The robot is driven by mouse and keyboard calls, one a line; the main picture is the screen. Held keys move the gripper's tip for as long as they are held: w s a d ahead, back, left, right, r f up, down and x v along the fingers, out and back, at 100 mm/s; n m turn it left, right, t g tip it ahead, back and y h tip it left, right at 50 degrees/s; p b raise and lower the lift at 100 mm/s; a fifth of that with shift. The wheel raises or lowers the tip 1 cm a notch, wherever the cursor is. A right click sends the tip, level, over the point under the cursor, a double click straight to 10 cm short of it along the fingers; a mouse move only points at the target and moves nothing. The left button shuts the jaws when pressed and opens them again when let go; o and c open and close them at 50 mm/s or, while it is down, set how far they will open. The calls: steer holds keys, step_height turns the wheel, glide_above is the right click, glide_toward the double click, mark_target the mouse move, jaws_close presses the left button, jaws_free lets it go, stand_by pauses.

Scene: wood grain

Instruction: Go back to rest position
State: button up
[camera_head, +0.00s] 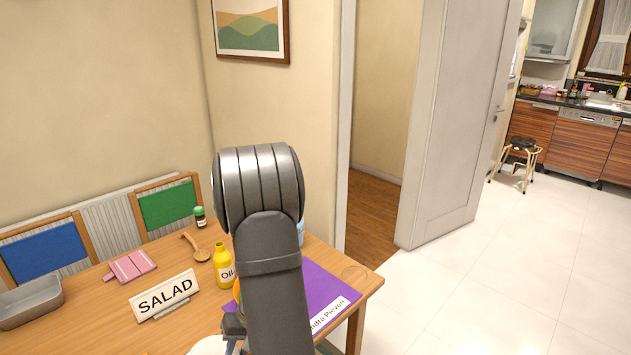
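My arm (270,270) rises in the middle of the view, over the right part of the wooden table (190,325). A small grey part, which may be my gripper (233,326), shows just left of the lower arm link. Its fingers are hidden or too small to make out, so I cannot tell whether it is open or holds anything.
A yellow oil bottle (223,266), wooden spoon (195,246), SALAD sign (164,296), pink board (131,266), grey tray (30,303) and green-capped jar (200,216) are on the table. A purple mat (318,289) lies right of my arm. Open floor (480,280) lies right.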

steer(key=shift+x, duration=0.85)
steer(key=d+r, duration=1.1)
steer(key=d, duration=0.1)
steer(key=w+a, duration=0.2)
steer(key=a, duration=2)
steer(key=s+a, duration=0.3)
steer(key=a, duration=0.7)
steer(key=s+a, duration=0.4)
steer(key=a, duration=0.7)
steer(key=shift+s+n, duration=0.3)
steer(key=shift+n, duration=0.1)
steer(key=shift+o, duration=0.2)
steer(key=shift+a+r, duration=0.1)
steer(key=shift+r, duration=0.05)
